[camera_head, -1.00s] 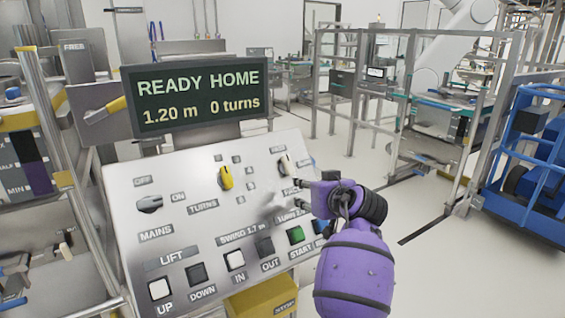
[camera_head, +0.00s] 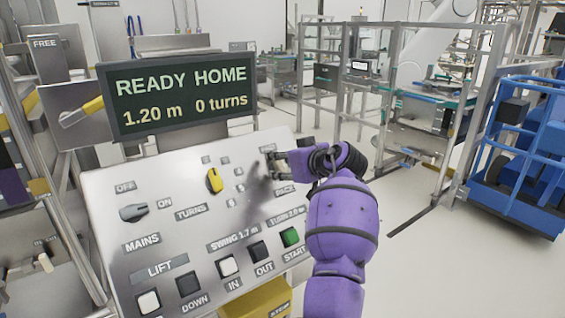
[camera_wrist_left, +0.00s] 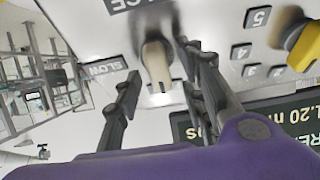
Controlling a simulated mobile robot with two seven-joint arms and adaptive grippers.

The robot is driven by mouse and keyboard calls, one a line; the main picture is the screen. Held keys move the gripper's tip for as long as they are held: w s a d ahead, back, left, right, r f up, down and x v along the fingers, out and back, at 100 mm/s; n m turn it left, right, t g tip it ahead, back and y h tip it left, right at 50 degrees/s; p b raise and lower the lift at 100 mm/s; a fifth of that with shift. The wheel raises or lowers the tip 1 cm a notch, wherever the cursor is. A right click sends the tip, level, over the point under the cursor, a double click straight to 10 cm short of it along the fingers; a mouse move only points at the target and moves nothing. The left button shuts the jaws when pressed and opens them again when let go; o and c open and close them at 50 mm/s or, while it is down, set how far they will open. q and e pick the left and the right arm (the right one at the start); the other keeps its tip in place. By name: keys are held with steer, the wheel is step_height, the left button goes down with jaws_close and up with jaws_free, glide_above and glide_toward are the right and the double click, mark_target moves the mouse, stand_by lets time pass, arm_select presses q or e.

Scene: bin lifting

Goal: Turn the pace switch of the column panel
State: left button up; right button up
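The column panel (camera_head: 205,225) is a tilted grey board in the head view. The pace switch (camera_wrist_left: 157,58), a pale knob on a dark round base, shows in the left wrist view with a SLOW label (camera_wrist_left: 104,68) beside it. Its pale pointer lies between the fingers of my left gripper (camera_wrist_left: 158,60), which are apart, with a gap visible on the left side. In the head view my left gripper (camera_head: 272,163) is at the panel's upper right and largely hides the switch; the PACE label (camera_head: 284,189) shows below. My right gripper is in neither view.
The yellow turns switch (camera_head: 214,180) and grey mains switch (camera_head: 134,212) sit left of the gripper. Push buttons, including green START (camera_head: 290,237), line the lower edge. The display (camera_head: 180,95) above reads READY HOME, 1.20 m, 0 turns. Open floor lies right.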

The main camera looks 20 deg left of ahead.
arm_select(q)
steer(key=shift+c, duration=0.3)
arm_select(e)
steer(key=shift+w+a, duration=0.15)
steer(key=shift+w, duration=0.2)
arm_select(q)
jaws_close()
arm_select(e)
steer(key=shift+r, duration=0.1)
